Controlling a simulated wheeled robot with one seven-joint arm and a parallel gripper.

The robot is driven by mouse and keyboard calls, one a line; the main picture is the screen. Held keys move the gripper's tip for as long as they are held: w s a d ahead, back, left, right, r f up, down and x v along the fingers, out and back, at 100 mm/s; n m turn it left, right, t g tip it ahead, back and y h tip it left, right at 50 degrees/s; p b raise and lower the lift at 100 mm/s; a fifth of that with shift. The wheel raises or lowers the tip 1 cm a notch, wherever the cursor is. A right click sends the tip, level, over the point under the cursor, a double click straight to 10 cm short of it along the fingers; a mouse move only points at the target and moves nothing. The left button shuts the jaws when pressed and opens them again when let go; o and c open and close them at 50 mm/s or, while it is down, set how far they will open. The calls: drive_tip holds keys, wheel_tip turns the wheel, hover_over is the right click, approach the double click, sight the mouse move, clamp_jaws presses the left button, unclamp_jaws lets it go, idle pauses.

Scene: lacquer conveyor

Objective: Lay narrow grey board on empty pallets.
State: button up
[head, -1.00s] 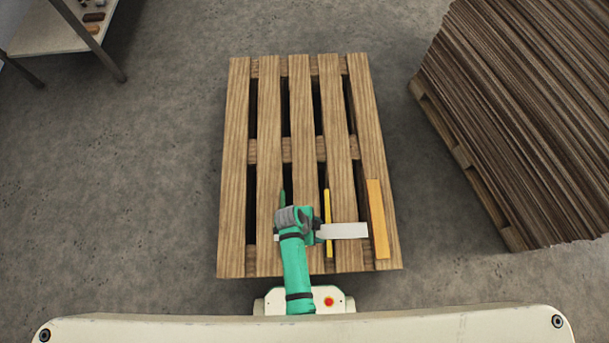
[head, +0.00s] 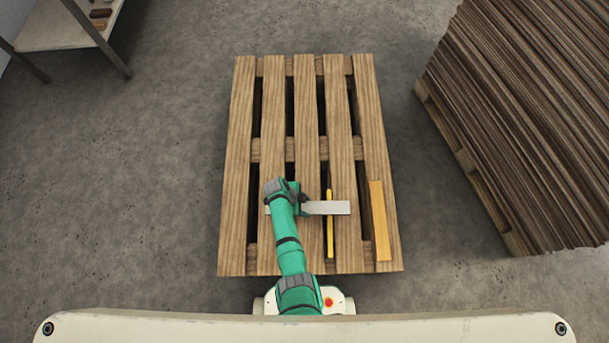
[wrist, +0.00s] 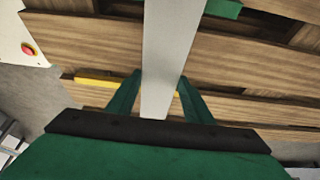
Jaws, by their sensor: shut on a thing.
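The narrow grey board (head: 328,208) lies crosswise over the near half of the wooden pallet (head: 241,150). My gripper (head: 303,204) is shut on it, and the arm hides part of its left half. In the wrist view the pale grey board (wrist: 165,50) runs between the two green fingers of my gripper (wrist: 160,85). Whether the board touches the slats or hangs just above them I cannot tell.
A thin yellow strip (head: 330,240) and an orange board (head: 379,220) lie lengthwise on the pallet. A green piece (wrist: 222,8) shows in the wrist view. A stack of brown boards (head: 530,120) stands right; a shelf (head: 50,25) stands upper left. The pallet's far half is clear.

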sight(303, 206)
drive_tip(key=shift+w+a+f, duration=0.1)
drive_tip(key=shift+w+f, duration=0.2)
drive_tip(key=shift+w, duration=0.05)
drive_tip(key=shift+f, duration=1.65)
drive_tip(key=shift+f, duration=0.1)
drive_tip(key=o, duration=1.2)
drive_tip(key=shift+f, duration=0.1)
